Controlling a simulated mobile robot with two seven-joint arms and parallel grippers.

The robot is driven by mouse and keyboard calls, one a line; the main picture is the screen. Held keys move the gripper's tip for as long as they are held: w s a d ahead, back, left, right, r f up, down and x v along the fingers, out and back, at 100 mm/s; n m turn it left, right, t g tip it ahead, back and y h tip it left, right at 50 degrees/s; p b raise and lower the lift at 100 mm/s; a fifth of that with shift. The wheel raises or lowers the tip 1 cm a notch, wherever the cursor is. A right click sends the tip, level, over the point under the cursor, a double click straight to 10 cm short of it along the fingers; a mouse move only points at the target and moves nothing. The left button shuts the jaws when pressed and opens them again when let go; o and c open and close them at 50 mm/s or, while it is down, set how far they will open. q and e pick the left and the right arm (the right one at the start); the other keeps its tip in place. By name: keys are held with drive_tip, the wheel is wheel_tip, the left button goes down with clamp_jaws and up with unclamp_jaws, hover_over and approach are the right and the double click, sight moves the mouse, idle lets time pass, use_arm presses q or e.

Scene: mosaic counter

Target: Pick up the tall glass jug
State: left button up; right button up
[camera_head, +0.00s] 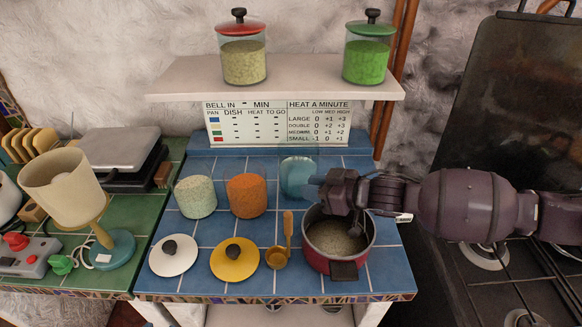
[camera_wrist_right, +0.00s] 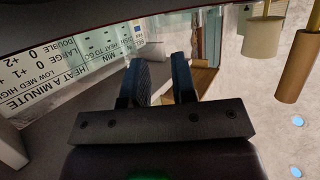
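The tall glass jug (camera_head: 297,178) looks like the clear, bluish vessel at the back of the blue tiled counter, right of the orange-filled jar. Its clear sides make its outline hard to read. My right gripper (camera_head: 318,188) is just right of it, above the back of the red pot; whether they touch is unclear. In the right wrist view the two fingers of my right gripper (camera_wrist_right: 160,75) stand apart, with no clear object between them. My left gripper is not in view.
A red pot (camera_head: 323,258) stands below my right arm. Pale (camera_head: 195,198) and orange (camera_head: 247,196) jars stand left of the jug. White and yellow lids and a ladle lie in front. A shelf (camera_head: 190,80) with two jars overhangs the back; a stove is at right.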

sight(292, 187)
drive_tip(key=shift+h, duration=0.3)
drive_tip(key=shift+w+a+f, duration=1.05)
drive_tip(key=shift+a+f, duration=0.1)
drive_tip(key=shift+a, duration=0.1)
drive_tip(key=shift+w+a+f, duration=1.05)
drive_tip(key=shift+a+f, duration=0.05)
drive_tip(key=shift+a, duration=0.1)
clamp_jaws()
drive_tip(key=shift+w+r, duration=0.1)
drive_tip(key=shift+r, duration=0.05)
